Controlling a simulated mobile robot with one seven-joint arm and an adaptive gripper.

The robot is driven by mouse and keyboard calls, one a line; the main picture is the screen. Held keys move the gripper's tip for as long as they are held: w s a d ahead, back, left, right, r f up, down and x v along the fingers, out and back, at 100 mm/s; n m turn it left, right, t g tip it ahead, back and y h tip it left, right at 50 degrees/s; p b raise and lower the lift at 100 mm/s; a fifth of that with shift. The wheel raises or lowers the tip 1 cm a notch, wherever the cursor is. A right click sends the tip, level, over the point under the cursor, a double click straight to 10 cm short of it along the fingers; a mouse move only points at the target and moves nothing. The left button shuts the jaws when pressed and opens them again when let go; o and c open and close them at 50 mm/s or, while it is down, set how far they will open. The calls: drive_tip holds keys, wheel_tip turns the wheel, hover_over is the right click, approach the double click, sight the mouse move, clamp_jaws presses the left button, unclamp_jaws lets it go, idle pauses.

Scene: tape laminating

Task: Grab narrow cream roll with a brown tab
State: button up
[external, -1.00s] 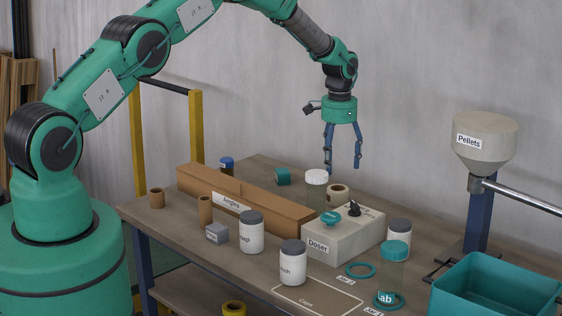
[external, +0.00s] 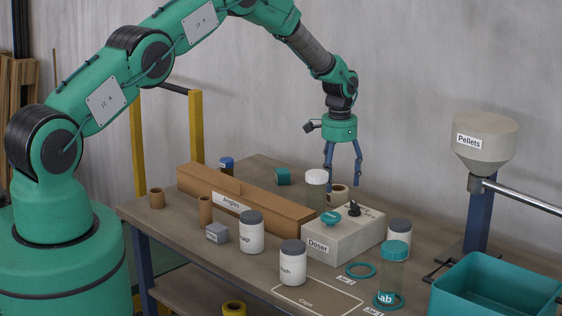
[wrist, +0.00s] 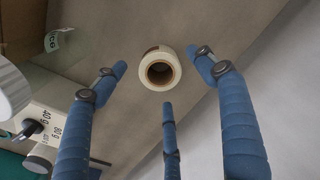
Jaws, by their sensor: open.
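The narrow cream roll (external: 341,190) stands on the table behind the grey doser box, its hole facing up. In the wrist view the cream roll (wrist: 175,64) shows a dark hole, a brown core and a small brown patch on its upper left rim. My gripper (external: 343,181) is open, pointing down just above the roll. In the wrist view its blue fingers (wrist: 160,76) spread around the roll, one on each side and one below. No finger clearly touches it.
A white-capped clear jar (external: 316,190) stands close to the left of the roll. The doser box (external: 330,240) with knobs is in front. A cardboard angles box (external: 240,198) lies left. The table behind the roll is mostly free.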

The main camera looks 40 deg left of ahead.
sight(338, 188)
drive_tip(key=shift+f, duration=1.8)
drive_tip(key=c, duration=1.3)
drive_tip(key=shift+o, duration=0.2)
drive_tip(key=shift+r, duration=0.2)
wheel_tip(338, 188, up, 10)
drive_tip(key=shift+f+p, duration=0.15)
drive_tip(key=shift+p, duration=0.15)
